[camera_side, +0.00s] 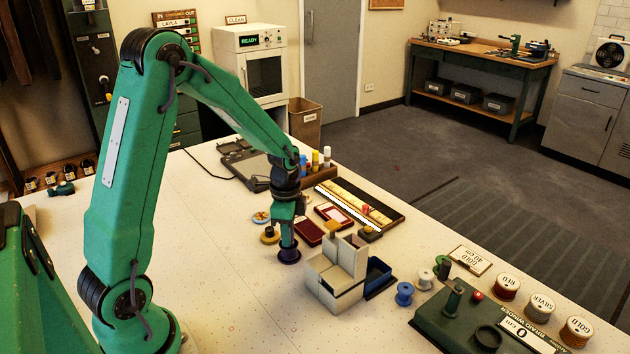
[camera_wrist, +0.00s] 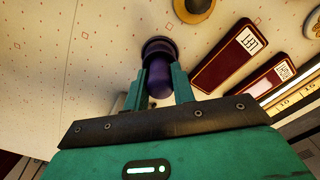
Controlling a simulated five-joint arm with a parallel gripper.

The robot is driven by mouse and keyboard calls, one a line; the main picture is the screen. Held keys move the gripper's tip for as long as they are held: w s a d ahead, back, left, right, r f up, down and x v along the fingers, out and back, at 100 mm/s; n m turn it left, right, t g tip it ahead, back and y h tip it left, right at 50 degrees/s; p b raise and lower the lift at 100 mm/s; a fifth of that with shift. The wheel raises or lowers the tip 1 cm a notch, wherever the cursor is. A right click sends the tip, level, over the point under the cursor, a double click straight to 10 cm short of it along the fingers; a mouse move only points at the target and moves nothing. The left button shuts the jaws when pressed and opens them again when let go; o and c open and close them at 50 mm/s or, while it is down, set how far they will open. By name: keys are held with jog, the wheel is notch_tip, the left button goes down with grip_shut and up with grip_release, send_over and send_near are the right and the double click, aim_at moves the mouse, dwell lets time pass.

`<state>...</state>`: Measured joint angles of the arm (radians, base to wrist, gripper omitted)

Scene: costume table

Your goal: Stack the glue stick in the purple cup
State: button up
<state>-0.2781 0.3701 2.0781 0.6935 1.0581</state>
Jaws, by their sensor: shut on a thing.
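My gripper (camera_side: 288,240) points down at the table and is shut on a dark purple upright piece with a rounded top, which I take to be the glue stick. In the wrist view this glue stick (camera_wrist: 160,86) shows between the two green fingers (camera_wrist: 162,88). Just beyond it is the wider, dark rim of the purple cup (camera_wrist: 158,46). In the side view the purple cup (camera_side: 289,257) sits on the table directly below the fingertips. The fingers hide most of the glue stick there, and I cannot tell how deep it sits in the cup.
A pale blocky holder (camera_side: 335,280) stands close by at the right front.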

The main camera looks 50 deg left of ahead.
jog(key=shift+f, duration=0.15)
jog(key=o, duration=1)
notch_tip(320, 180, up, 13)
jog(key=shift+f, duration=0.1)
dwell(0.5)
